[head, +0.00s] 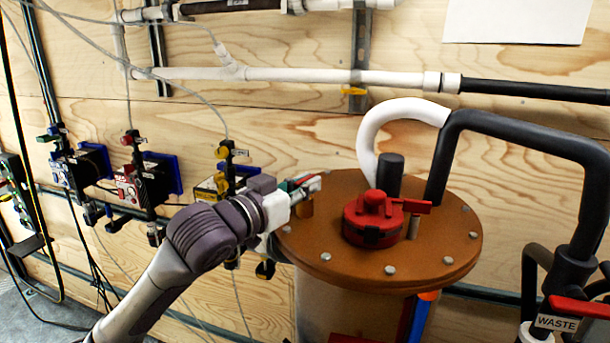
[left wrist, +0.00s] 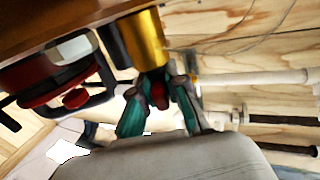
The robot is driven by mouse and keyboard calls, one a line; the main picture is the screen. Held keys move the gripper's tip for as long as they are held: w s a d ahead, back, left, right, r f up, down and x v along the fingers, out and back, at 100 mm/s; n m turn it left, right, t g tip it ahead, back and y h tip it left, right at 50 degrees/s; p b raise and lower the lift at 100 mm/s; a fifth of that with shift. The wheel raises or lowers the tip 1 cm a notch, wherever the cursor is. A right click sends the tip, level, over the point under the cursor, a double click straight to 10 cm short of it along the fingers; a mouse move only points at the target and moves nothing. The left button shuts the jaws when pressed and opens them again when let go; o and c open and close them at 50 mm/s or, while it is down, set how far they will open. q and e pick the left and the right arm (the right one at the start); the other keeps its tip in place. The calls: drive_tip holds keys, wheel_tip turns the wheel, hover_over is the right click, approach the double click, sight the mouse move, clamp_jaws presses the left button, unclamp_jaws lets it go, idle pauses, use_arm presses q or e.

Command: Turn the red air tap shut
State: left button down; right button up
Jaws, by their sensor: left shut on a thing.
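My left gripper (head: 304,184) reaches the left edge of the orange-brown round lid (head: 440,225) of a tank. In the left wrist view its teal and grey fingers (left wrist: 162,80) are closed around a small red piece, the red air tap (left wrist: 159,98). The tap sits at the end of a brass fitting (left wrist: 146,40). The brass fitting also shows under the fingers in the head view (head: 305,207). The fingers mostly hide the tap, so its angle cannot be told. My right gripper is not in view.
A red cap (head: 372,215) with a side lever stands on the lid, near a black post (head: 390,174) and a white and black hose (head: 378,122). Pipes run along the plywood wall. Valve units (head: 140,180) hang at the left. A black pipe with a WASTE label (head: 556,323) stands at the right.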

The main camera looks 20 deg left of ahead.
use_arm(q)
drive_tip(key=m+h, duration=0.1)
drive_tip(key=m+g+h, duration=0.1)
drive_tip(key=h, duration=0.1)
drive_tip(key=shift+a+r+g, duration=0.1)
drive_tip(key=shift+a+g, duration=0.05)
drive_tip(key=shift+g, duration=0.15)
drive_tip(key=shift+m+g+h, duration=0.5)
drive_tip(key=shift+m+h, duration=0.2)
drive_tip(key=m+g+h+b, duration=0.2)
drive_tip(key=g+b, duration=0.1)
drive_tip(key=m+g+h+b, duration=0.2)
drive_tip(key=b, duration=0.1)
drive_tip(key=shift+w+f+m+g+h, duration=0.1)
drive_tip(key=shift+f+m+g+h, duration=0.1)
drive_tip(key=shift+m+g+h, duration=0.15)
drive_tip(key=shift+m+g+h+b, duration=0.35)
drive_tip(key=shift+g+b, duration=0.05)
drive_tip(key=shift+g, duration=0.15)
drive_tip(key=g, duration=0.1)
drive_tip(key=m+g, duration=0.1)
drive_tip(key=shift+r+m+g+h, duration=0.2)
drive_tip(key=shift+m+g+h, duration=0.1)
drive_tip(key=shift+f+m+g+h, duration=0.1)
drive_tip(key=shift+m+g+h, duration=0.2)
drive_tip(key=shift+m+g, duration=1.1)
drive_tip(key=shift+g, duration=0.6)
drive_tip(key=shift+f, duration=0.1)
